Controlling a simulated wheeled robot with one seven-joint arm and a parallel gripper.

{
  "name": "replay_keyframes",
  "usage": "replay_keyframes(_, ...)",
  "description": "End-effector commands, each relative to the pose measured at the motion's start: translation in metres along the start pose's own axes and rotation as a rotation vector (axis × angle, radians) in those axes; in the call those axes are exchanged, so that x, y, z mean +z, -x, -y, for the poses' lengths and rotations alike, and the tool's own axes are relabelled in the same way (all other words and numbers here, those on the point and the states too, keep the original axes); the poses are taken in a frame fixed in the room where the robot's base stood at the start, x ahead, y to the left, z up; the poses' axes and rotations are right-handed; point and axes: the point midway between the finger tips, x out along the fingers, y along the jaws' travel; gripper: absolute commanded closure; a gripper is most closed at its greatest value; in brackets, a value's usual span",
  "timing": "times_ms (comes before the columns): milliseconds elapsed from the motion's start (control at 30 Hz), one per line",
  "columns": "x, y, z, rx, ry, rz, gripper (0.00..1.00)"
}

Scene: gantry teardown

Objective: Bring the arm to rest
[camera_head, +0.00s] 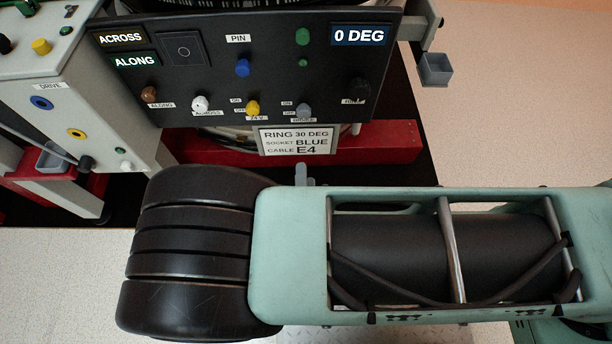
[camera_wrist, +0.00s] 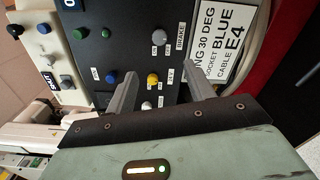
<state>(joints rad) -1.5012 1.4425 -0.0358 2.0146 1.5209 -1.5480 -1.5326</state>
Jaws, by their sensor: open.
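My gripper (camera_wrist: 158,66) shows in the wrist view with its two grey fingers spread apart and nothing between them. It points toward the black control panel (camera_wrist: 140,28), whose knobs and switches appear beyond the fingers. I cannot tell the exact distance, and no contact is visible. In the head view my pale green arm with its black ribbed joint lies across the lower part, in front of the panel (camera_head: 225,82). The gripper is mostly hidden there behind the arm.
The panel's display (camera_head: 360,36) reads 0 DEG. A label plate (camera_head: 296,141) reads ring 30 deg, socket blue, cable E4. A red beam (camera_head: 385,142) runs below the panel. A white drive box (camera_head: 85,120) stands at left, and a small grey bin (camera_head: 435,69) hangs at right.

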Motion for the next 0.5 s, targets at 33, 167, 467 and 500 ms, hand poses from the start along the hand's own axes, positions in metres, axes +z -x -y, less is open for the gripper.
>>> replay_keyframes(33,0.0000,-0.0001,0.0000,0.000,0.000,0.000,0.47)
replay_keyframes(167,-0.0001,-0.0003,0.0000,0.000,0.000,0.000,0.47)
replay_keyframes(467,-0.0053,-0.0062,-0.0022,-0.069,-0.063,-0.006,0.47)
replay_keyframes(500,-0.0092,-0.0099,-0.0036,-0.117,-0.108,-0.010,0.47)
